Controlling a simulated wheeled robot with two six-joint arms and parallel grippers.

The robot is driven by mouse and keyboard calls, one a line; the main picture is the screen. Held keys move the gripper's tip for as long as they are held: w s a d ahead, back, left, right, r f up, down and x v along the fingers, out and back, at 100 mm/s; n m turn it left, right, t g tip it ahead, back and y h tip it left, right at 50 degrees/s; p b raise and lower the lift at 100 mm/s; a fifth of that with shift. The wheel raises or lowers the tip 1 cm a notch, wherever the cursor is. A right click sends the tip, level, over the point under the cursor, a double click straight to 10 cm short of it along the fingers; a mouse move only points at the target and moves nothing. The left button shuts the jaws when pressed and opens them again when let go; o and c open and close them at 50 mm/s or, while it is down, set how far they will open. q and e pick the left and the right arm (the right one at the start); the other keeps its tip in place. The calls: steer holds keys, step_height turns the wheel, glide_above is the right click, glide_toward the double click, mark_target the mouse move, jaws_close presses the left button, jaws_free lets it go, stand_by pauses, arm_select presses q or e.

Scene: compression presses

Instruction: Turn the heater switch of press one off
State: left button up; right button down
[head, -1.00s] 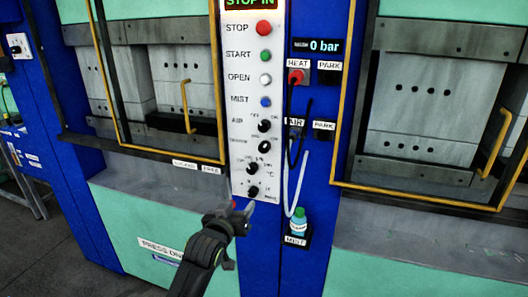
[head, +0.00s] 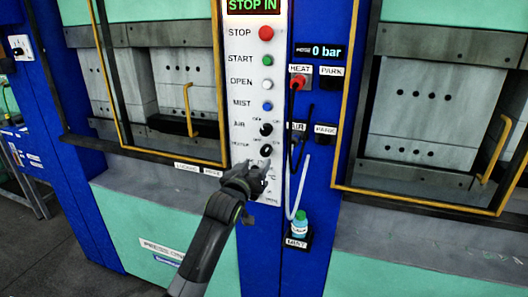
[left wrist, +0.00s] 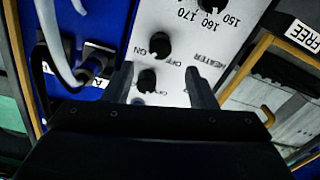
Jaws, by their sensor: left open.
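The heater switch (head: 266,150) is a black knob on press one's white control panel (head: 241,93), below the air knob (head: 266,129). My left gripper (head: 253,165) is open and empty just below it in the head view, covering the lower dials. In the left wrist view, turned upside down, the heater switch (left wrist: 160,45) shows beside the HEATER label, with OFF and ON marks. My fingers (left wrist: 160,72) are spread, with the heater switch ahead of their tips. The air knob (left wrist: 147,80) appears between them. I cannot tell any contact. My right gripper is not in view.
Red, green, white and blue buttons line the panel above the knobs. A red plug (head: 298,82) with a black cable and a pale hose (head: 299,185) hang right of the panel. Yellow-framed press doors flank both sides.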

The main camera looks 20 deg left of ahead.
mark_target(264, 153)
arm_select(q)
steer(key=shift+w+d+p, duration=0.15)
steer(key=shift+w+p, duration=0.5)
steer(key=shift+w, duration=3.45)
steer(key=c, duration=1)
steer(key=shift+n, duration=0.4)
steer(key=shift+f+n+b, duration=0.1)
steer(key=shift+n+b, duration=0.3)
steer(key=shift+n, duration=0.6)
steer(key=n, duration=0.3)
steer(key=shift+n+b, duration=0.3)
steer(key=shift+b, duration=0.05)
steer(key=n, duration=0.5)
steer(key=shift+b, duration=0.4)
steer(key=shift+n, duration=0.4)
